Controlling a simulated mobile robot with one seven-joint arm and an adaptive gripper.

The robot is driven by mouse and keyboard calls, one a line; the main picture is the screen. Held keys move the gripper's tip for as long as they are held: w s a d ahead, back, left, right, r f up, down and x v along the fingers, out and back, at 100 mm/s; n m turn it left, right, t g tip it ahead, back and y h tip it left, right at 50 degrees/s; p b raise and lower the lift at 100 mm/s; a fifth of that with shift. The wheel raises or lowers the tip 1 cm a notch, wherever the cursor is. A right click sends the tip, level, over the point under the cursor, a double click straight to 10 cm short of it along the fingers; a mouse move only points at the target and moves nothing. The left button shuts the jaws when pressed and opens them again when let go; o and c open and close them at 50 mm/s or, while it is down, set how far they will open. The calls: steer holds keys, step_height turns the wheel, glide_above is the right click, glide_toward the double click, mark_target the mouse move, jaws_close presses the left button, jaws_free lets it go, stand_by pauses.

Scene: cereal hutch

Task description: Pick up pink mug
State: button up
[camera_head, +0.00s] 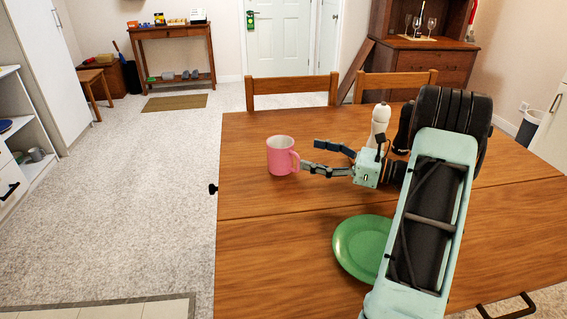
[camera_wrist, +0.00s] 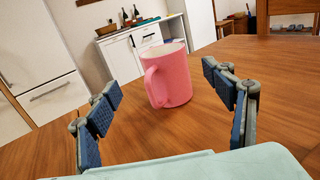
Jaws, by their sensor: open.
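The pink mug (camera_head: 281,156) stands upright on the wooden table near its left edge in the head view. Its handle is on the right side, towards my gripper. My gripper (camera_head: 309,156) is open and just right of the mug, with its fingers pointing at it. One fingertip appears close to the handle; I cannot tell if it touches. In the wrist view the mug (camera_wrist: 167,75) stands ahead, between the lines of the two fingers, with the handle at its left. The gripper (camera_wrist: 162,82) shows empty there, its fingers spread wide.
The wooden table (camera_head: 260,235) bears a green plate (camera_head: 360,246) in front of my gripper. A white bottle-shaped item (camera_head: 379,122) and a dark one (camera_head: 403,128) stand behind my gripper. Two chairs (camera_head: 291,88) are at the far edge. The table around the mug is clear.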

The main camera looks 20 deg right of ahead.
mark_target(292, 150)
steer(key=x, duration=0.4)
steer(key=shift+a+b, duration=0.2)
steer(key=shift+b, duration=0.15)
steer(key=x, duration=0.2)
steer(key=b+x, duration=0.2)
steer(key=x, duration=0.1)
steer(key=shift+w+d+r, duration=0.1)
steer(key=shift+w, duration=0.5)
steer(key=shift+c, duration=0.3)
steer(key=c, duration=1.2)
steer(key=shift+c, duration=1.3)
steer(key=shift+r, duration=0.1)
